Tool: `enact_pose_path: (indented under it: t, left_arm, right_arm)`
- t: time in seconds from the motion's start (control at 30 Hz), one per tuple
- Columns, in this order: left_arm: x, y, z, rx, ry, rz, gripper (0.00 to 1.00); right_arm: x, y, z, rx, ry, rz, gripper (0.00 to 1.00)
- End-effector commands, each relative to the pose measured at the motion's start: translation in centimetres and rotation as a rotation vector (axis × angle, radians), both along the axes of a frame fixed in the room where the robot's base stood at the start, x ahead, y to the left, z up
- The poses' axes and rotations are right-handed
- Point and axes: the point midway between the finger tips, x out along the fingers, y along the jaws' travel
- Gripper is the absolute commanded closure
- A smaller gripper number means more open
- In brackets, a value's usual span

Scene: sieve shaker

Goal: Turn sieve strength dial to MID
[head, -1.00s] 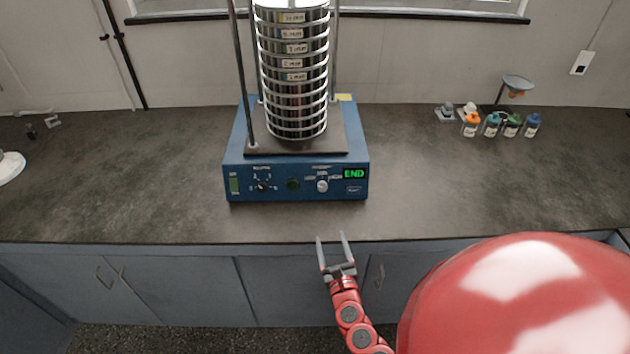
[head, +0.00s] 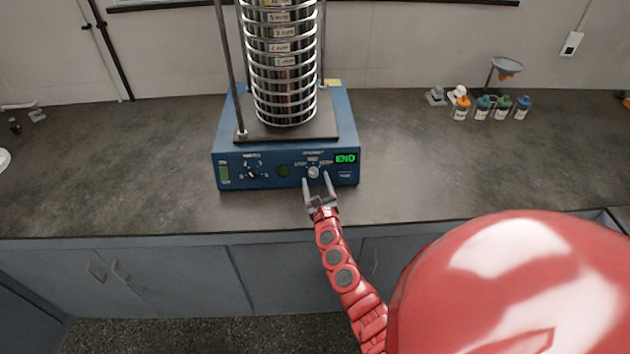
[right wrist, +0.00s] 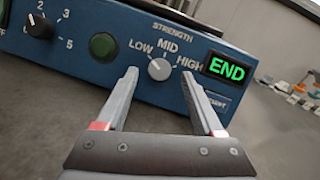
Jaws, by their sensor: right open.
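The strength dial (head: 313,172) is a grey-white knob on the front panel of the blue sieve shaker (head: 228,160). In the right wrist view the dial (right wrist: 159,69) sits under the labels LOW, MID and HIGH. Its marker line seems to tilt toward the upper left, near LOW, but is hard to make out. My right gripper (head: 316,184) is open, its fingers pointing at the panel on either side of the dial. In the right wrist view the fingertips of this gripper (right wrist: 162,76) flank the dial without visibly touching it. My left gripper does not show.
A green button (right wrist: 103,47) and a black numbered knob (right wrist: 39,25) sit left of the dial. A green END display (right wrist: 227,69) is to its right. A sieve stack (head: 282,70) stands on the shaker. Small bottles (head: 482,108) stand far right. The counter (head: 430,180) beside the shaker is clear.

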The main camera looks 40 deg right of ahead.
Motion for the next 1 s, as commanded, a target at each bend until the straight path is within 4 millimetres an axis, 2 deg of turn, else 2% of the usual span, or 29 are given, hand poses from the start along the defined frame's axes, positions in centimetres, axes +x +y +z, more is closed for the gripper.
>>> enact_pose_path:
  t: [0.2,0.53,0.9,1.0]
  left_arm:
    - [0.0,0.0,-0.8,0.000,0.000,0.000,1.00]
    - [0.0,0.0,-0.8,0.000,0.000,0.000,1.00]
    - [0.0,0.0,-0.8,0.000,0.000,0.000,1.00]
    - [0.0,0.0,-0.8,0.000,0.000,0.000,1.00]
  right_arm:
    - [1.6,-0.8,-0.2,0.001,0.002,0.001,0.31]
    - [1.8,-0.8,-0.1,0.001,0.002,0.001,0.33]
    - [1.8,-0.8,-0.1,0.001,0.003,0.000,0.99]
    - [1.8,-0.8,-0.1,0.001,0.003,0.000,1.00]
